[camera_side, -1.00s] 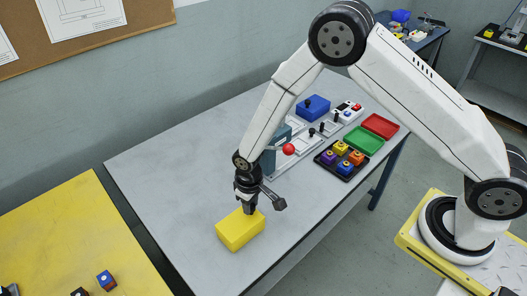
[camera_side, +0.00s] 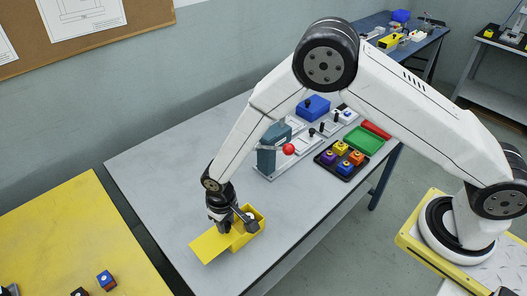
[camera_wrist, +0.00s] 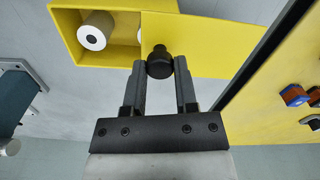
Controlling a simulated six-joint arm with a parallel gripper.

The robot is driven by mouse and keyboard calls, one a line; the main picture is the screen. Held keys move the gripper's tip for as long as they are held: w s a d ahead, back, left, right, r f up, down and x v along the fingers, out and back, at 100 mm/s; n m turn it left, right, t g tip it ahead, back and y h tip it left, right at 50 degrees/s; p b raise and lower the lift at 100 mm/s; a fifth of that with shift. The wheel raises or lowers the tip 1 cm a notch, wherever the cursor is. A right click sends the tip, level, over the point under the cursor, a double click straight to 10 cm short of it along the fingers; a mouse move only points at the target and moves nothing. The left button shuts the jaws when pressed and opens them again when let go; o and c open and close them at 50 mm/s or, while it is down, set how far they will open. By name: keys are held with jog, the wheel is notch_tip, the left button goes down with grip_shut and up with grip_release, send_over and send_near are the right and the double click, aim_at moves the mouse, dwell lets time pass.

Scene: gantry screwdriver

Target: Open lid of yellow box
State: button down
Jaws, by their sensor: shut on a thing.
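The yellow box (camera_side: 257,222) stands on the grey table near its front left part. Its yellow lid (camera_side: 211,247) is slid to the left, so the right part of the box is open. The wrist view shows the box (camera_wrist: 68,38) with a white cylinder (camera_wrist: 95,31) with a dark centre lying inside. In that view the lid (camera_wrist: 210,45) covers the rest and carries a black knob (camera_wrist: 159,62). My gripper (camera_wrist: 160,70) is shut on the knob. In the side view my gripper (camera_side: 220,226) is above the lid and hides the knob.
A teal press with a red ball (camera_side: 289,149) stands behind the box. A black tray of coloured blocks (camera_side: 340,160), a green tray (camera_side: 364,141) and a blue box (camera_side: 313,107) are further back. A yellow table (camera_side: 75,240) lies to the left.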

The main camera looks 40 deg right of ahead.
jog(key=shift+c, duration=1.8)
grip_release()
jog(key=shift+r, duration=0.15)
jog(key=shift+r, duration=3.8)
jog(key=shift+d+r, duration=0.3)
jog(key=shift+d, duration=0.15)
jog(key=s+d+r+m+t, duration=0.1)
jog(key=s+d+r, duration=0.2)
jog(key=d, duration=0.4)
jog(key=s+d+r, duration=0.4)
jog(key=s+d, duration=0.1)
jog(key=d, duration=0.2)
jog(key=s+d+r+m+t, duration=0.1)
jog(key=s+d+r, duration=0.2)
jog(key=s+d, duration=0.2)
jog(key=d, duration=0.2)
jog(key=shift+d+r+m+t, duration=0.3)
jog(key=shift+r, duration=0.1)
